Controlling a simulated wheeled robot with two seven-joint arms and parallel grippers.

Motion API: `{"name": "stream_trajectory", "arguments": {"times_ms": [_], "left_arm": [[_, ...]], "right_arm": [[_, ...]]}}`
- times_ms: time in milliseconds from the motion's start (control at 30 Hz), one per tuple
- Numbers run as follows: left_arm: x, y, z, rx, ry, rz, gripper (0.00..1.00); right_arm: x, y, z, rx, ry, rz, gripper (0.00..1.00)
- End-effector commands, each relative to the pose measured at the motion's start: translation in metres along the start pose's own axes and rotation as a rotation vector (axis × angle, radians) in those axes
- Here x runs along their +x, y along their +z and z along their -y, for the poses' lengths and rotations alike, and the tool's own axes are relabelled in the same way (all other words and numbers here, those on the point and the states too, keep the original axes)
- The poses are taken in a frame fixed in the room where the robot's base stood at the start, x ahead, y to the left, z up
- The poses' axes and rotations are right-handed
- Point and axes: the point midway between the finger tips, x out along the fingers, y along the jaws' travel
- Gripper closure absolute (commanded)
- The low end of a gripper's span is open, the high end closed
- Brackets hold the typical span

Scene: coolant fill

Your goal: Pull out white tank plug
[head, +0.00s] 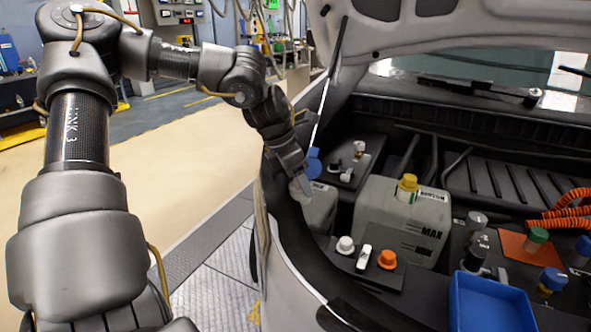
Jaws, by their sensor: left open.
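My left gripper (302,187) is in the engine bay's left side, pointing down above a small whitish tank (320,207). Its fingers are open and hide part of that tank's top. A blue cap (314,163) shows just right of and behind the fingers; I cannot tell whether they touch it. A larger pale tank (378,215) with MAX and MIN marks stands to the right, with a yellow cap (407,187) on top. A white plug (345,245) sits on a black panel in front of it. My right gripper is not in view.
An orange cap (387,259) sits near the white plug. A blue tray (490,303) is at the lower right, near several coloured caps and an orange coiled hose (560,205). The raised hood (430,35) overhangs the bay. The car's fender edge runs below my left arm.

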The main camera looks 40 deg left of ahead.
Motion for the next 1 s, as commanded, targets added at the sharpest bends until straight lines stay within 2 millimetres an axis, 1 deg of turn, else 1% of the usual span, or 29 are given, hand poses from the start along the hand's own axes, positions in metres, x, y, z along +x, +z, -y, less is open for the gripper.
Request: {"name": "stream_trajectory", "arguments": {"times_ms": [100, 300, 367, 567, 600, 700, 1000], "left_arm": [[0.003, -0.0001, 0.0, 0.0, 0.0, 0.0, 0.4], [0.0029, -0.0001, 0.0, 0.0, 0.0, 0.0, 0.4], [0.0029, -0.0001, 0.0, 0.0, 0.0, 0.0, 0.47], [0.0027, -0.0001, 0.0, 0.0, 0.0, 0.0, 0.73], [0.0027, -0.0001, 0.0, 0.0, 0.0, 0.0, 0.56], [0.0027, -0.0001, 0.0, 0.0, 0.0, 0.0, 0.66], [0.0005, 0.001, -0.0001, 0.0, 0.001, 0.0, 0.66]], "right_arm": [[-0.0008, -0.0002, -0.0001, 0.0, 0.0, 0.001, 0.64], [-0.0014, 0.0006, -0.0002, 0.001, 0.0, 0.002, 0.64], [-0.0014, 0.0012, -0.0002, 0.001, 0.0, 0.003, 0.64], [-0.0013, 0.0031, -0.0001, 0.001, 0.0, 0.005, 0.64], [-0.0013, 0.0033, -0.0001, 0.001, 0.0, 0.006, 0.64], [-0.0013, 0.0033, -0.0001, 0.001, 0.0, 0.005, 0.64], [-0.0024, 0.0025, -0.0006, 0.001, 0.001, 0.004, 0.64]]}}
